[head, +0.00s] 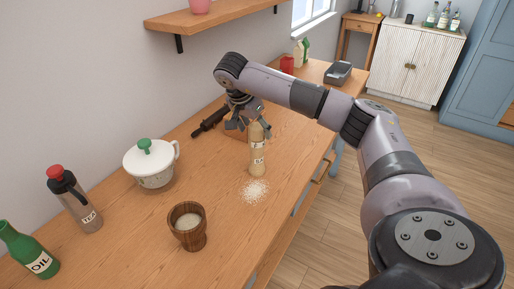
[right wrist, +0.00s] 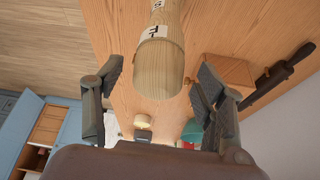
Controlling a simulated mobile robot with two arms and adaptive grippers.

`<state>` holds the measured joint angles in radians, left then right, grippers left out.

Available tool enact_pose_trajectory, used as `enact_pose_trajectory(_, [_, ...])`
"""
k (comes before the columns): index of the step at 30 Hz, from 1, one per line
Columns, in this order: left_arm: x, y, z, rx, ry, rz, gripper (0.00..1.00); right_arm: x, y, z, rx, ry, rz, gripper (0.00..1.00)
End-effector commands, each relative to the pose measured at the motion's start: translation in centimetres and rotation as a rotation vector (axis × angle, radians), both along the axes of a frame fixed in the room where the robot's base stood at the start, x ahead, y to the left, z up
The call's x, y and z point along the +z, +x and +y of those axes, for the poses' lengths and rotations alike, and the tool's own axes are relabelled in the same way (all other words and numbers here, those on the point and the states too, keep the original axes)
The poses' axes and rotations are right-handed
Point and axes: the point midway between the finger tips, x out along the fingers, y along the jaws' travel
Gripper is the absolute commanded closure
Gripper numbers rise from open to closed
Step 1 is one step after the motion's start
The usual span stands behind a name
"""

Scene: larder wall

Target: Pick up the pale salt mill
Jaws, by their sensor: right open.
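The pale salt mill (head: 257,157) stands upright on the wooden counter, with a white label on its side. My right gripper (head: 247,115) is at the mill's upper end, its fingers spread. In the right wrist view the mill (right wrist: 160,68) shows in the middle between the two open fingers (right wrist: 160,85), with a gap on each side. I cannot tell whether a finger touches it. My left gripper is not in view.
Spilled pale grains (head: 255,191) lie in front of the mill. A wooden cup (head: 187,236), a white lidded pot (head: 150,176), a red-capped bottle (head: 84,209) and a green oil bottle (head: 30,257) stand leftward. A long dark object (head: 209,122) and a wooden block (right wrist: 228,70) are close behind.

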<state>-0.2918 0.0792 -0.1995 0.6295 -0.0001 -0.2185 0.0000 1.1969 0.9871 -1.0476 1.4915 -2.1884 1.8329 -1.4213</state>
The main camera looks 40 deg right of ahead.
Motion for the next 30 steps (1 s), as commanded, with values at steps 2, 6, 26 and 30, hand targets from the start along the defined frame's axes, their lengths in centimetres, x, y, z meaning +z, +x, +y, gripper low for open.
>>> enact_pose_trajectory(2, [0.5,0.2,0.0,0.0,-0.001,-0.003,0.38,-0.5,-0.1,-0.3,-0.001,-0.001,0.003,0.35])
enact_pose_trajectory(6, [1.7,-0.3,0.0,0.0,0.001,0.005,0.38,-2.3,-0.1,-1.2,-0.001,0.0,0.006,0.35])
enact_pose_trajectory(26, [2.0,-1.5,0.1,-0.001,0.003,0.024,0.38,-4.8,0.2,-2.1,0.0,0.0,0.0,0.49])
enact_pose_trajectory(30, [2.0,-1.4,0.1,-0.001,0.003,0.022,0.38,-4.8,0.2,-2.1,0.0,0.0,0.0,0.58])
